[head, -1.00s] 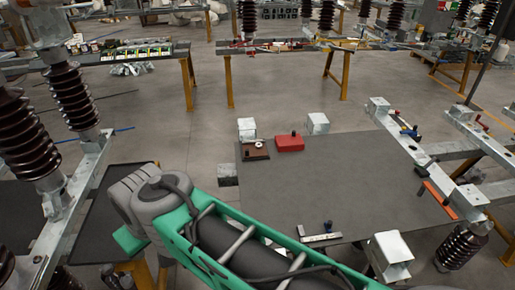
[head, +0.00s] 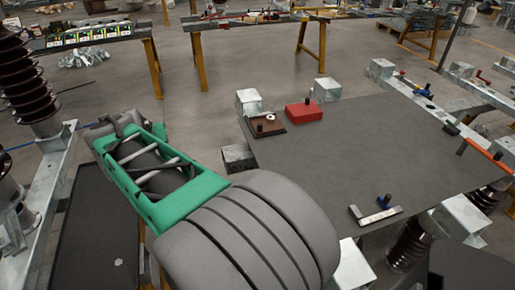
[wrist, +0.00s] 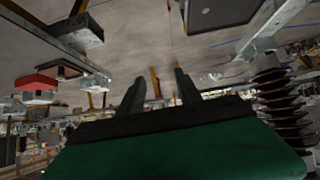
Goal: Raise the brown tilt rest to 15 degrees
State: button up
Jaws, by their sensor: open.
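The brown tilt rest (head: 270,130) is a low brown plate at the far left corner of the grey table, with a dark knob and a pale ring on it. It looks flat or nearly so; its exact angle cannot be read. In the wrist view, which looks upside down, a brown piece (wrist: 66,72) beside the red block seems to be the same rest. My gripper (wrist: 160,82) is open and empty, with both fingers apart over bare floor. It is away from the rest and is hidden in the head view, where my arm reaches to the left.
A red block (head: 304,112) with a black knob sits right of the rest. Metal box posts (head: 249,101) stand behind it. The middle of the grey table (head: 350,150) is clear. An L-shaped metal piece (head: 375,213) lies near the front. A dark side table (head: 95,230) stands at left.

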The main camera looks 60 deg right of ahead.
jog(key=s+d+f+m+g+h+b, duration=0.1)
jog(key=d+f+m+h+b, duration=0.1)
jog(key=d+f+b, duration=0.45)
jog(key=s+d+f+m+g+h+b, duration=0.1)
jog(key=d+f+m+h+b, duration=0.2)
jog(key=d, duration=0.6)
jog(key=m+g+h+b, duration=0.4)
jog(key=g+h+b, duration=0.15)
jog(key=b, duration=0.55)
send_near(259, 125)
jog(key=d, duration=0.1)
jog(key=d+f, duration=0.1)
jog(key=d, duration=0.1)
jog(key=shift+s+d+t+h, duration=0.1)
jog(key=shift+s+t+h, duration=0.05)
jog(key=shift+t+h, duration=0.15)
jog(key=d+b, duration=0.1)
jog(key=d, duration=0.5)
jog(key=shift+s+d+r, duration=0.1)
jog(key=shift+d+r, duration=0.05)
jog(key=shift+d, duration=0.15)
jog(key=shift+d+r, duration=0.1)
jog(key=shift+d, duration=0.45)
jog(key=shift+c, duration=0.5)
grip_shut()
